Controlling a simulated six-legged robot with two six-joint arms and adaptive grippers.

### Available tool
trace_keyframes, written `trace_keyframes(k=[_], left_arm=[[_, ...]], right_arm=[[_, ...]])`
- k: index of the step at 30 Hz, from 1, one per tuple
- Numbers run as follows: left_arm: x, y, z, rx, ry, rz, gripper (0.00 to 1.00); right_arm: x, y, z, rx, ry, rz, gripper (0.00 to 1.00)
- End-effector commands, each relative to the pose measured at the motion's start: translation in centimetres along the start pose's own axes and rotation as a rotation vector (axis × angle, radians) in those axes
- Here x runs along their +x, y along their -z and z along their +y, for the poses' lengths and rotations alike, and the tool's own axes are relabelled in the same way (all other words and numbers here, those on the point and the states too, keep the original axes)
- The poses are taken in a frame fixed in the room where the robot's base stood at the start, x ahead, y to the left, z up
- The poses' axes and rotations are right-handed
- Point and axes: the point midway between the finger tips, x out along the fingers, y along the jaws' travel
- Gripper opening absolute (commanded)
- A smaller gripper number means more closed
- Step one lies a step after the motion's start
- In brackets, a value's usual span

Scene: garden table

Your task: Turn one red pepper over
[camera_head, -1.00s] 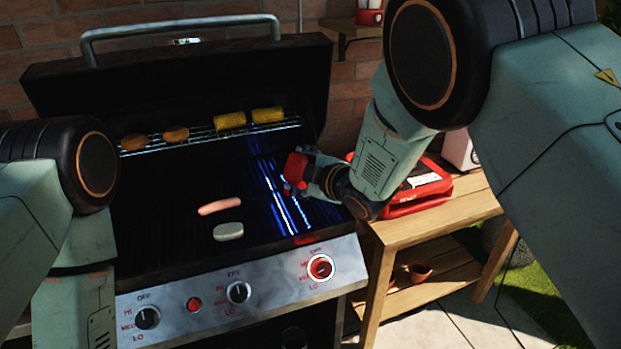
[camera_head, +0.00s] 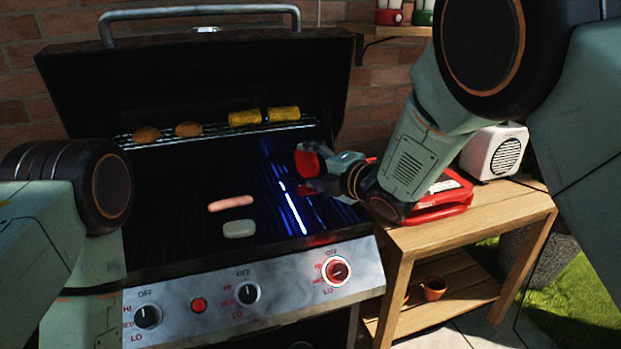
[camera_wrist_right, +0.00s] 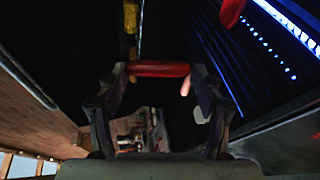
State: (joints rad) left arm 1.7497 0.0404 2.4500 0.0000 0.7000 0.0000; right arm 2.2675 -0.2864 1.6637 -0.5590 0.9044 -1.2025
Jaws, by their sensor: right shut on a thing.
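My right gripper (camera_head: 318,172) reaches in from the right over the right part of the grill. It is shut on a red pepper (camera_wrist_right: 158,69), which spans its two fingertips in the wrist view. In the head view this pepper (camera_head: 307,160) appears as a red piece at the gripper's end, seemingly above the grate. A second red piece (camera_head: 311,187), probably another pepper, shows just below it by the glowing blue burner line. A red piece also shows at the top of the wrist view (camera_wrist_right: 232,11). My left arm shows at the left edge, but its gripper is out of view.
A sausage (camera_head: 230,203) and a pale slab (camera_head: 239,229) lie on the grill grate (camera_head: 170,225). Corn pieces (camera_head: 245,118) and round brown items (camera_head: 147,134) sit on the upper rack. A wooden side table (camera_head: 505,208) with a red case (camera_head: 440,203) stands at right.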

Motion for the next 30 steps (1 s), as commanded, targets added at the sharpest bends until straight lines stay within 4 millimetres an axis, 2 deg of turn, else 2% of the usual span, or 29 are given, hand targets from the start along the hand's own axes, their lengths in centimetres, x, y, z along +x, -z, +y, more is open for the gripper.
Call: trace_keyframes(k=[1, 12, 30], left_arm=[[1.1, 0.0, 0.0, 0.000, 0.000, 0.000, 0.40], [5.2, 0.0, 0.0, 0.000, 0.000, 0.000, 0.40], [12.1, 0.0, -0.1, 0.001, 0.000, 0.000, 0.40]], right_arm=[[0.1, -0.1, -0.5, -0.053, -0.008, 0.008, 0.36], [0.1, -0.3, -1.0, -0.557, -0.058, 0.101, 0.36], [0.8, -0.4, -3.6, -1.030, -0.182, 0.122, 0.36]])
